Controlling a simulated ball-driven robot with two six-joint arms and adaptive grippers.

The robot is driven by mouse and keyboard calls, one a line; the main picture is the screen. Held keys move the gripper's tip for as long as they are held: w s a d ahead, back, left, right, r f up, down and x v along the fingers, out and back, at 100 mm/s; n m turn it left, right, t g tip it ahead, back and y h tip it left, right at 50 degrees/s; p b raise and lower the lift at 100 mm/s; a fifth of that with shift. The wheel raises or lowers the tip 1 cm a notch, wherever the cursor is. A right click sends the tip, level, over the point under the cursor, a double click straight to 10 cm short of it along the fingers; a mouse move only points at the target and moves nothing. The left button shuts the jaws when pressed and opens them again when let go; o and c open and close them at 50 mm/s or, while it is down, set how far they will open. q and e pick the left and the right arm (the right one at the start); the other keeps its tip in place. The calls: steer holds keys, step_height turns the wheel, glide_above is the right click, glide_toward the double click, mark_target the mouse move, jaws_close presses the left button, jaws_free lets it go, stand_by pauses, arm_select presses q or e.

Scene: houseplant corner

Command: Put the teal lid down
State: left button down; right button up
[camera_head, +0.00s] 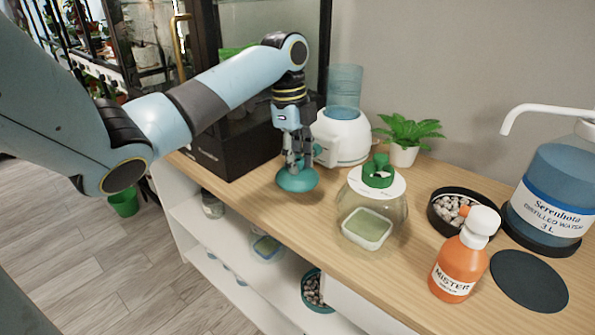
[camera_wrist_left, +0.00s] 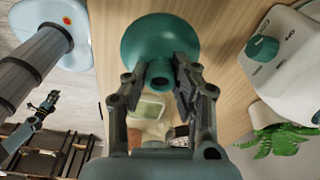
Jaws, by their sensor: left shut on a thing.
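The teal lid (camera_head: 297,182) is a round, domed disc with a knob; it also shows in the left wrist view (camera_wrist_left: 158,32). My left gripper (camera_head: 298,163) points down and is shut on the lid's knob, with a finger on each side in the wrist view (camera_wrist_left: 160,78). The lid appears level over the wooden top, left of the glass jar. I cannot tell whether its underside touches the wood. A dark jointed part at the left of the wrist view may be my right gripper (camera_wrist_left: 46,104); its jaws are too small to read.
The glass jar (camera_head: 388,212) with a green knob stands right of the lid. A white dispenser (camera_head: 343,138) and a black box (camera_head: 235,150) are behind. An orange mister bottle (camera_head: 460,265), a pebble dish (camera_head: 437,213) and a dark round mat (camera_head: 530,282) are farther right. Bare wood (camera_head: 290,215) lies in front.

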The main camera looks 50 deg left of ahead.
mark_target(297, 177)
arm_select(q)
step_height(297, 177, down, 4)
steer(key=shift+f+b, duration=0.25)
steer(key=shift+b, duration=0.05)
steer(key=c, duration=1.1)
jaws_free()
steer(key=r, duration=0.4)
steer(key=a+r+p, duration=0.1)
steer(key=r, duration=0.7)
steer(key=shift+s+a+p, duration=0.2)
steer(key=shift+s+p, duration=0.05)
steer(key=shift+p, duration=0.05)
